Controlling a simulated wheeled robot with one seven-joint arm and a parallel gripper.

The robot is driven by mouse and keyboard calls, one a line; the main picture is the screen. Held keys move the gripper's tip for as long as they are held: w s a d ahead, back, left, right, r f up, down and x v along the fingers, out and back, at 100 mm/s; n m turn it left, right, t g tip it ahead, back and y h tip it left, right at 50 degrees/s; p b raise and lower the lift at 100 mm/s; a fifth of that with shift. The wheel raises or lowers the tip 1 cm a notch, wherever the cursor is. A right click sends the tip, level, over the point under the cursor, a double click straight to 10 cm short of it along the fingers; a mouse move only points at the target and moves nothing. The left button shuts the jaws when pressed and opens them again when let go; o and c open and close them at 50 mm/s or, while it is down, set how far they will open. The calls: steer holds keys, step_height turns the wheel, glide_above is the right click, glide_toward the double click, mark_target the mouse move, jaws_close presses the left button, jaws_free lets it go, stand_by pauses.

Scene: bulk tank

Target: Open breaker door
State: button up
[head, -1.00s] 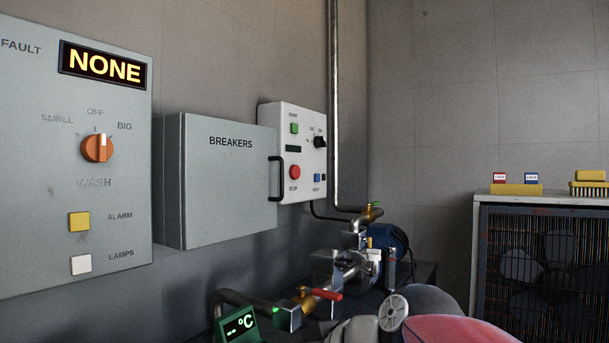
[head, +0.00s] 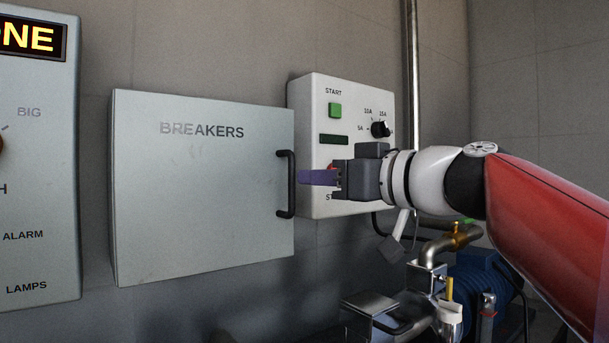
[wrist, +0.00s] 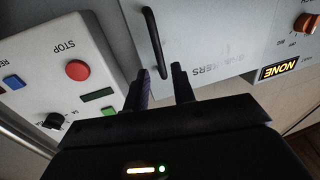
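The breaker door (head: 205,205) is a grey panel marked BREAKERS, and it looks shut in the head view. Its black bar handle (head: 291,184) stands upright at the door's right edge. My gripper (head: 303,177) is just right of the handle, its purplish finger pointing left at it. In the wrist view the door (wrist: 205,40) lies ahead, and the handle (wrist: 153,42) ends just beyond the gap between the two fingertips. My gripper (wrist: 162,78) is open with its fingers apart. I cannot tell whether a finger touches the handle.
A white control box (head: 345,100) with a green START button and a dial stands right behind my gripper. The fault panel (head: 35,200) is on the left. Pipes and a valve (head: 455,238) are at lower right.

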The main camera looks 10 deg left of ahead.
mark_target(294, 177)
steer(key=p+x, duration=0.1)
steer(key=x, duration=0.5)
steer(key=shift+a, duration=0.2)
steer(key=shift+c, duration=0.3)
jaws_close()
